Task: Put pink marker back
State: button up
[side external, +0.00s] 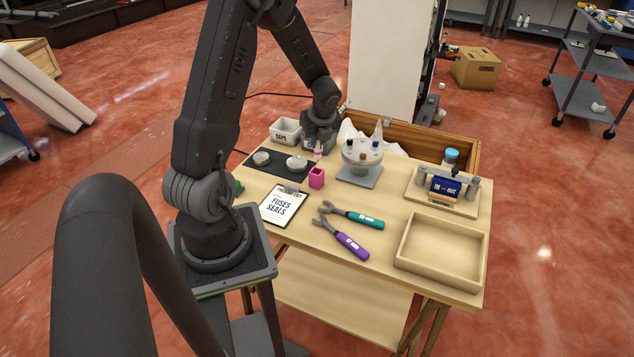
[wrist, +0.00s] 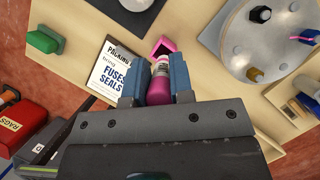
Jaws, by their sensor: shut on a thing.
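The pink marker (wrist: 162,85) has a pink body and a white band with print. My gripper (wrist: 157,78) is shut on it, with the marker between its two blue fingers in the wrist view. In the side view my gripper (side external: 318,148) is above the table and the marker (side external: 318,156) shows small below it. The square pink cup (side external: 317,178) stands on the table just below and in front of the marker. In the wrist view the cup (wrist: 162,46) shows just beyond the marker's end, apart from it or overlapping; I cannot tell which. The cup's inside is mostly hidden.
A clipboard (side external: 284,206) lies beside the cup. A round grey-white stand (side external: 362,153) is to its right. A black mat (side external: 268,172) with two white dishes is to its left. Teal pliers (side external: 352,215), purple pliers (side external: 345,240) and an empty wooden tray (side external: 401,248) lie nearer the front.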

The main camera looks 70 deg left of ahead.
aim_at(316, 158)
jog(key=f, duration=0.4)
jog(key=shift+s+d, duration=0.1)
jog(key=shift+s, duration=0.15)
jog(key=shift+f, duration=2.05)
jog(key=shift+f, duration=0.15)
jog(key=o, duration=0.8)
jog(key=shift+o, duration=0.2)
